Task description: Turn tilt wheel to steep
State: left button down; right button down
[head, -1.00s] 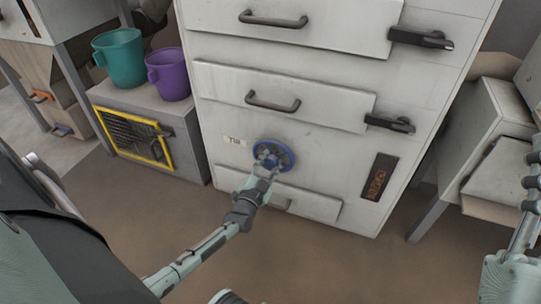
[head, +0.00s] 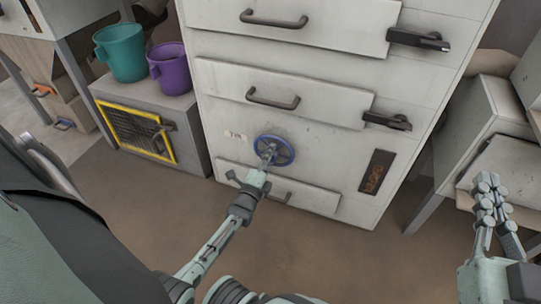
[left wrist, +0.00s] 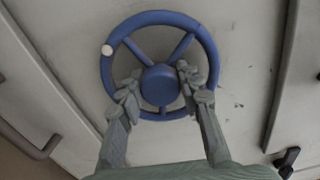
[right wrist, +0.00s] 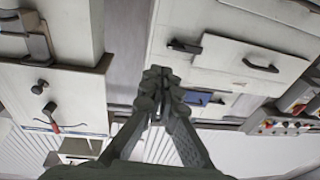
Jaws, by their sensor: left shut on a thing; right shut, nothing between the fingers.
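The blue tilt wheel (head: 287,152) is a spoked handwheel on the white cabinet front, right of a small label (head: 236,135).
The cabinet (head: 330,110) has drawers with dark handles (head: 273,98) and latches (head: 388,121) above the wheel. A teal bucket (head: 121,52) and a purple bucket (head: 172,70) stand on a low grey box (head: 190,125) at left. The brown floor (head: 340,265) in front is clear.

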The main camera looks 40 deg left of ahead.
pick_arm(q)
jog(key=shift+f+m, duration=0.1)
jog(key=shift+m, duration=0.4)
jog(key=m+b, duration=0.1)
jog(key=m, duration=0.2)
jog(key=shift+m, duration=0.3)
jog(key=shift+m+b, duration=0.6)
jog(key=shift+m, duration=0.4)
jog(key=shift+m+b, duration=0.35)
jog(key=shift+m, duration=0.45)
pick_arm(e)
jog(key=s+r+t+y, duration=0.2)
jog(key=r+t, duration=0.3)
jog(key=r, duration=0.3)
jog(key=shift+s+r+t, duration=0.2)
jog(key=shift+s+t, duration=0.1)
jog(key=shift+s, duration=0.25)
jog(key=shift+d, duration=0.1)
pick_arm(q)
jog(key=c, duration=1)
grip_release()
jog(key=shift+r, duration=0.2)
